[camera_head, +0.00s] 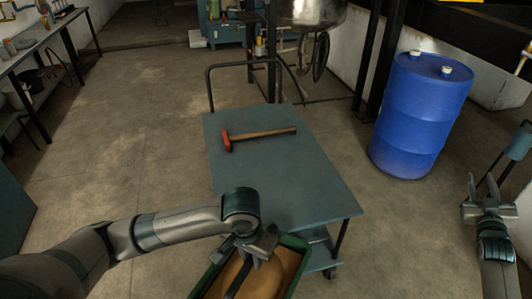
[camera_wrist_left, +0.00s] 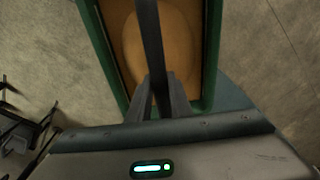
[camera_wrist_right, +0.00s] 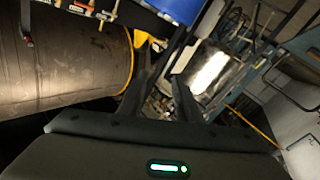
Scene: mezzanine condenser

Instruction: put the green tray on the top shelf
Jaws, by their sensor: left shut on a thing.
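The green tray (camera_head: 294,241) is at the bottom centre of the head view, cut off by the frame edge. It has a brown inside, and a dark bar crosses over it. My left gripper (camera_head: 258,248) is shut on this bar; the left wrist view shows the fingers (camera_wrist_left: 160,92) around it and the tray's green rim (camera_wrist_left: 213,45). The cart's blue-grey top shelf (camera_head: 290,180) lies just beyond the tray. My right gripper (camera_head: 486,190) is open and empty at the right, with its fingers apart in the right wrist view (camera_wrist_right: 164,68).
A hammer (camera_head: 262,134) with a red head lies on the far half of the top shelf; its near half is clear. A lower shelf (camera_head: 322,258) shows beneath. A blue barrel (camera_head: 420,115) stands right of the cart. A workbench (camera_head: 35,38) is far left.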

